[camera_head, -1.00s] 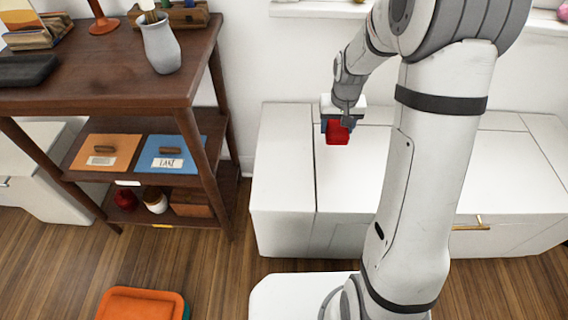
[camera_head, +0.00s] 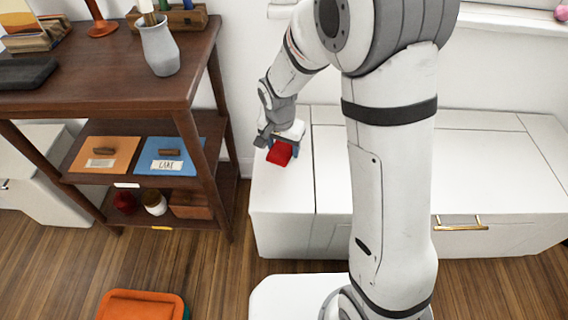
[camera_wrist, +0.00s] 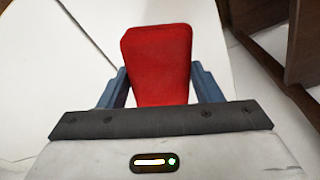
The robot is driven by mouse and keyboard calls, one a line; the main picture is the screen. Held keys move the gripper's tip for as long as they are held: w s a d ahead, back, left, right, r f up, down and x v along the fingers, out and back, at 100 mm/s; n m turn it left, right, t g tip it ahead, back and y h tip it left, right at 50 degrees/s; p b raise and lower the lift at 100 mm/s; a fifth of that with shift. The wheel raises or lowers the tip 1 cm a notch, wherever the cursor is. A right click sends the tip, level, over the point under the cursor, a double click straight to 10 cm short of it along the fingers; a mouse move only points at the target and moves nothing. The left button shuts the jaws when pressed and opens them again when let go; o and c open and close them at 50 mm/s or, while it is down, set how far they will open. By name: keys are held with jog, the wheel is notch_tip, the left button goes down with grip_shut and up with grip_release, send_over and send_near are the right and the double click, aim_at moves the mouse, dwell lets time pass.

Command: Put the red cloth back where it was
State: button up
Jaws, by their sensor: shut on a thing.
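The red cloth (camera_head: 280,153) is a folded block in my gripper (camera_head: 284,146), over the left end of the white cabinet (camera_head: 283,205). In the wrist view the cloth (camera_wrist: 158,62) fills the space between the two blue fingers of my gripper (camera_wrist: 158,88), and they are shut on it. The cloth looks close to the cabinet top, but I cannot tell whether it touches it.
A dark wooden shelf unit (camera_head: 110,98) stands left of the cabinet, with a grey vase (camera_head: 160,48) on top. Its middle shelf holds an orange folder (camera_head: 103,153) and a blue folder (camera_head: 168,153). The cabinet top is otherwise clear.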

jog(key=shift+f+b, duration=1)
jog(key=shift+f, duration=2.2)
jog(key=shift+f, duration=0.25)
jog(key=o, duration=0.9)
jog(key=shift+r, duration=0.1)
jog(key=shift+o, duration=0.2)
